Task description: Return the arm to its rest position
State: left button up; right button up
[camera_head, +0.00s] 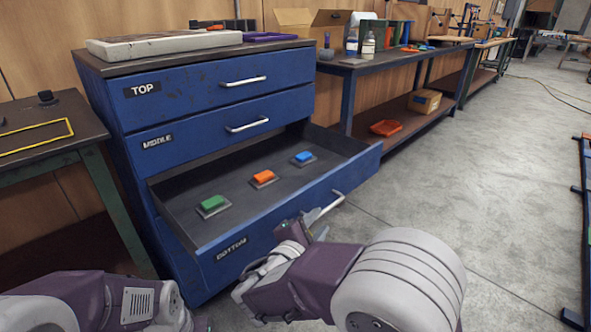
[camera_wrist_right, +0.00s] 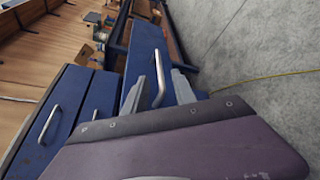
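The blue bottom drawer (camera_head: 270,235) is pulled out of the cabinet; its silver handle (camera_head: 327,208) is on the front. My right gripper (camera_head: 305,226) is at this handle. In the right wrist view, my right gripper's fingers (camera_wrist_right: 158,92) are spread apart, with the drawer handle (camera_wrist_right: 159,77) appearing between them and a gap on each side. Whether a finger touches the handle cannot be told. My left arm (camera_head: 95,302) shows at the bottom left, with its gripper out of view.
A green block (camera_head: 212,203), an orange block (camera_head: 263,177) and a blue block (camera_head: 303,157) sit inside the drawer. The top drawer (camera_head: 190,95) and middle drawer (camera_head: 205,137) are closed. A workbench (camera_head: 400,60) stands behind. Floor to the right (camera_head: 470,160) is clear.

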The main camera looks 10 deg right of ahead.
jog(key=s+d+r+m+g+h+p, duration=0.1)
jog(key=s+d+m+g+h+p, duration=0.15)
jog(key=d, duration=0.55)
jog(key=s+d+r+m+g+h+p, duration=0.1)
jog(key=d+r+m+g+p, duration=0.15)
jog(key=d, duration=0.55)
jog(key=s+d+f+m+g+y+p, duration=0.1)
jog(key=s+d+f+m+g+y, duration=0.35)
jog(key=s, duration=0.75)
jog(key=s+a+f+m+g+y+p, duration=0.1)
jog(key=s+a+f+m+g+y, duration=0.4)
jog(key=f, duration=0.3)
jog(key=w+a+f+m+t+y, duration=0.3)
jog(key=a+m, duration=0.1)
jog(key=a, duration=0.5)
notch_tip(320, 180, up, 39)
jog(key=p, duration=3.8)
jog(key=shift+d+f+n, duration=0.15)
jog(key=shift+f+n, duration=0.05)
jog(key=shift+n, duration=0.15)
